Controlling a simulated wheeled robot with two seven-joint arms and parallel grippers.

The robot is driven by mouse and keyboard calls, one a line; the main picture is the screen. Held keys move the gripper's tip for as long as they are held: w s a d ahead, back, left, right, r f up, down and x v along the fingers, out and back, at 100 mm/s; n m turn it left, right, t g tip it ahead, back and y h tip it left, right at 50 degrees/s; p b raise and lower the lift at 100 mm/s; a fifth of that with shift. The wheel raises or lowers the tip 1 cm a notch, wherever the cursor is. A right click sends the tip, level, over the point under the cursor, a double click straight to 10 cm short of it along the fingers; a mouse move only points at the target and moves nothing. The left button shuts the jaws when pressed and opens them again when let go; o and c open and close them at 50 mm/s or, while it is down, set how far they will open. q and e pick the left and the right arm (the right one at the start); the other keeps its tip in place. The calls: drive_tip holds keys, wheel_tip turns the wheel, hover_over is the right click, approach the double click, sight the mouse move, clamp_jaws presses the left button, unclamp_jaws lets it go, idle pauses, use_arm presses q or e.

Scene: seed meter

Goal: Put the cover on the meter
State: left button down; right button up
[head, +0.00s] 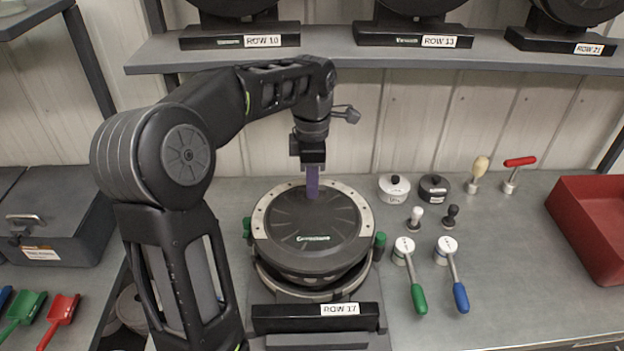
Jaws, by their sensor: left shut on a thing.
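The cover (315,222) is a round black disc with white lettering. It is over the row 17 meter (300,293), with a pale ring with small holes (355,203) showing around its back and sides. I cannot tell if the cover is fully seated. My left gripper (312,180) points straight down at the back half of the cover and is shut on it. A purple upright piece shows at the gripper's tip, and the exact grip is hard to make out. Green knobs stand at the meter's left (246,227) and right (380,243). My right gripper is not in view.
Right of the meter stand two round lidded pots (394,188), small knobs (416,217), and green- and blue-handled tools (417,297). A red bin (595,222) is at far right. A shelf (480,55) with other meters overhangs the back. A grey case (55,225) lies left.

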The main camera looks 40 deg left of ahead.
sight(312, 202)
use_arm(q)
drive_tip(key=shift+f, duration=0.65)
drive_tip(key=shift+f+b, duration=0.95)
drive_tip(key=shift+f, duration=0.3)
drive_tip(key=shift+f+b, duration=0.6)
drive_tip(key=shift+f, duration=0.45)
idle(1.9)
drive_tip(key=c, duration=1.3)
unclamp_jaws()
drive_tip(key=shift+c, duration=0.3)
